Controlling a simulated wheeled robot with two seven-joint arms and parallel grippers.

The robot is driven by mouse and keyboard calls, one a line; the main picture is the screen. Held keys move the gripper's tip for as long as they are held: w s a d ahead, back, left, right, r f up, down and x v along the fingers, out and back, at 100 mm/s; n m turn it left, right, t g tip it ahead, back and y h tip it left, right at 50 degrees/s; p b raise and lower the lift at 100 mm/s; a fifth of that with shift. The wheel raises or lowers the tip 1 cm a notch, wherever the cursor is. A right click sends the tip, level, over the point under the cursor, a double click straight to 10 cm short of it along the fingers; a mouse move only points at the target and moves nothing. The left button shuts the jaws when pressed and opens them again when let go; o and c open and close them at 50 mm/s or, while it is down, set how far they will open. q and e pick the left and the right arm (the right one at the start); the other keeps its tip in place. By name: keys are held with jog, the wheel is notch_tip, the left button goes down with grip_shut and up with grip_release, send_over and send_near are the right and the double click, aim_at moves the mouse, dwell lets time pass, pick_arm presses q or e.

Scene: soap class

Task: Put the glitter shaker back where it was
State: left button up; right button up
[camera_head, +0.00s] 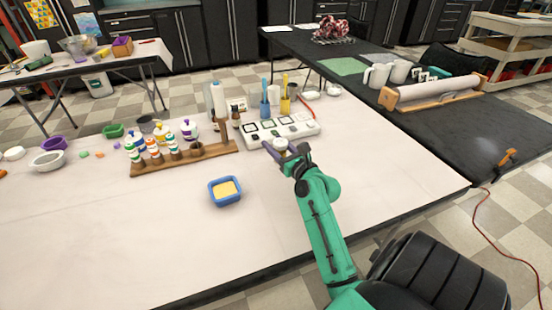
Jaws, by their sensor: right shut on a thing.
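My right gripper (286,150) is shut on a small container with a pale, tan-rimmed top (281,142), which seems to be the glitter shaker. It is just in front of the white tray; I cannot tell whether it touches the table. The gripper hides most of its body. A wooden rack (220,151) stands to the left, with several white-and-coloured shakers (153,149) in a row toward its left end. A dark round opening or cup (197,149) shows toward the rack's right end, with no shaker in it. My left gripper is not in view.
A white tray with dark-framed squares (283,129) lies behind the gripper. A blue dish with yellow contents (226,190) sits in front of the rack. Bottles (190,130) and brush cups (265,108) stand behind. The front of the pale table (120,240) is clear.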

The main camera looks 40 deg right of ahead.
notch_tip(320, 180, down, 4)
jog(key=shift+r+b, duration=0.15)
jog(key=shift+b, duration=0.45)
jog(key=shift+f, duration=0.2)
jog(key=o, duration=1.3)
jog(key=shift+c, duration=0.2)
